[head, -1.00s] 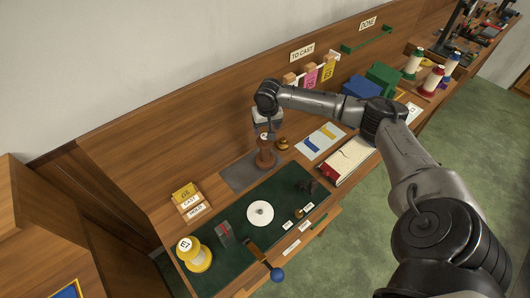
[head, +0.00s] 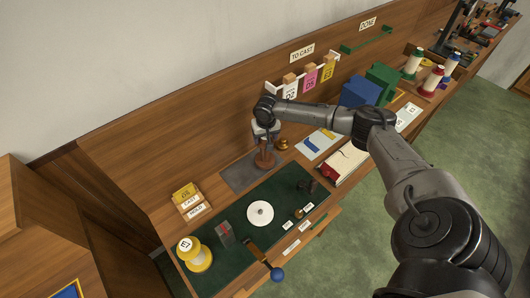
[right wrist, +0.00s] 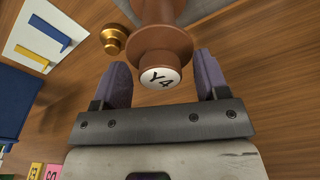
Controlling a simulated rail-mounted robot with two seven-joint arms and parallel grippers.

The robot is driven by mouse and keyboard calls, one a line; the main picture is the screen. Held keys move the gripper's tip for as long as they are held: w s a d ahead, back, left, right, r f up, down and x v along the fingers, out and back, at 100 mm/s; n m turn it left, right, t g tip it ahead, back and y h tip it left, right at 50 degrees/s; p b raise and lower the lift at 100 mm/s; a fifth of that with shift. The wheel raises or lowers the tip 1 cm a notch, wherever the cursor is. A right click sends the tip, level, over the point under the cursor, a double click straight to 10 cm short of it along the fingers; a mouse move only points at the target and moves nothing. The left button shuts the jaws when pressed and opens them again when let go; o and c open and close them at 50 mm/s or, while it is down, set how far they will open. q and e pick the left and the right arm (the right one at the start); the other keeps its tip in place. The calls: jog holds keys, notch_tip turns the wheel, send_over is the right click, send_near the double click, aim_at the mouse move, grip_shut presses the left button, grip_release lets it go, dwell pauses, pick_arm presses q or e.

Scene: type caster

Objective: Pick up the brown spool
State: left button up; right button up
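The brown spool (head: 265,160) stands upright on a grey mat (head: 236,178) in the head view. In the right wrist view the spool (right wrist: 160,50) shows its flange and a white round end label reading Y4. My right gripper (head: 266,138) is right above the spool in the head view. In the wrist view the right gripper (right wrist: 161,78) is open, with one purple-grey finger on each side of the spool's labelled end and gaps between. My left gripper is in neither view.
A small brass piece (right wrist: 114,39) stands close beside the spool. A green mat (head: 232,237) holds a white disc (head: 260,213) and a yellow spool (head: 196,255). The wooden back panel rises behind.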

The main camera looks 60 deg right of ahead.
jog(key=c, duration=1.2)
jog(key=shift+r, duration=0.15)
